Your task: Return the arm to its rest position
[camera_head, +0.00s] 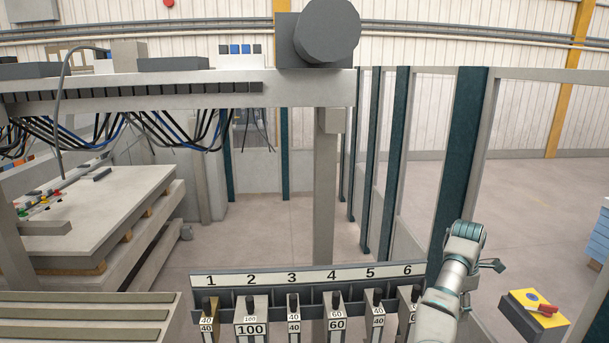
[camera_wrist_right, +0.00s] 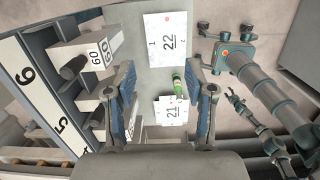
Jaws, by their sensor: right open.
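My right arm (camera_head: 455,275) reaches up from the lower right in the head view, beside the right end of the numbered tool rack (camera_head: 300,278). Its fingers are not clearly visible there. In the right wrist view my right gripper (camera_wrist_right: 163,100) is open, with its two blue-padded fingers apart and nothing between them. Beyond the fingers lies a grey surface with white papers marked 22 (camera_wrist_right: 168,40) and 21 (camera_wrist_right: 170,112) and a small green and white item (camera_wrist_right: 179,87).
The rack holds several marked tool blocks, including a block marked 60 (camera_wrist_right: 95,58) close to my right gripper's left finger. A teal post (camera_head: 462,140) stands behind my right arm. Floor beyond is open.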

